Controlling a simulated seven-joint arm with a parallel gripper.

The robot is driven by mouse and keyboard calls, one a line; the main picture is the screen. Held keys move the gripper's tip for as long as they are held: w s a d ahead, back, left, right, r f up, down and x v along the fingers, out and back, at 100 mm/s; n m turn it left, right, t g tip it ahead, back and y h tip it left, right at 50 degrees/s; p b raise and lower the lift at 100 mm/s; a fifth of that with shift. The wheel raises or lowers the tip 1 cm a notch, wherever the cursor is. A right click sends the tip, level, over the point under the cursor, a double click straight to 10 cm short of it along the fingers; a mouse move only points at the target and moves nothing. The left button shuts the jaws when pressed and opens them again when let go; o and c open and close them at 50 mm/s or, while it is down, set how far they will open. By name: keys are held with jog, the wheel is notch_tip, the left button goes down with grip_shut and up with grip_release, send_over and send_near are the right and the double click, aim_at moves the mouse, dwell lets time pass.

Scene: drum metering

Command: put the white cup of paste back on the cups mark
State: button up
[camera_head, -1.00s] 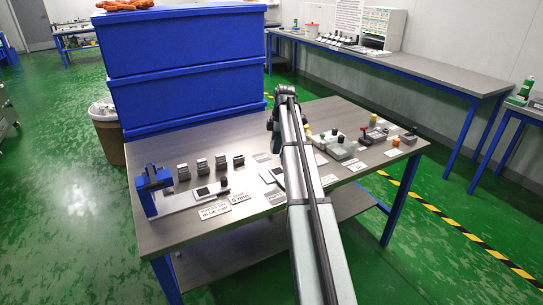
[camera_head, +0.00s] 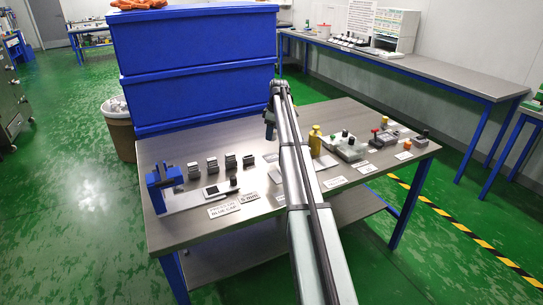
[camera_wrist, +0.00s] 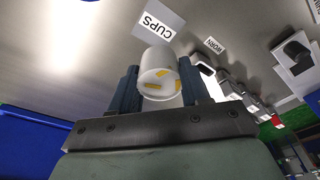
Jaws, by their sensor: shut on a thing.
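In the wrist view my gripper (camera_wrist: 158,78) is shut on the white cup (camera_wrist: 155,58), with one dark finger on each side. Yellow patches show at the cup's near round face; I cannot tell whether they are paste or markings. The white CUPS label (camera_wrist: 158,20) lies on the steel table just beyond the cup in that view, apart from it. In the head view my gripper (camera_head: 269,124) is at the table's back, partly behind my arm, and the cup cannot be made out there.
Blue crates (camera_head: 195,65) stand behind the table (camera_head: 180,230). A blue stand (camera_head: 163,185) and several small dark blocks (camera_head: 212,164) are on the left. A yellow bottle (camera_head: 315,141) and several small devices (camera_head: 345,148) stand right of my arm. A WORN label (camera_wrist: 214,45) lies near CUPS.

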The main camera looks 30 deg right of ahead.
aim_at(275, 131)
jog(key=shift+f, duration=4.7)
jog(key=shift+f, duration=0.1)
jog(key=o, duration=1.2)
jog(key=shift+c, duration=0.2)
jog(key=r, duration=0.4)
jog(key=s+r, duration=0.1)
jog(key=r, duration=0.3)
jog(key=d+r, duration=0.1)
jog(key=r, duration=0.3)
jog(key=shift+s+d, duration=0.1)
jog(key=shift+s, duration=0.05)
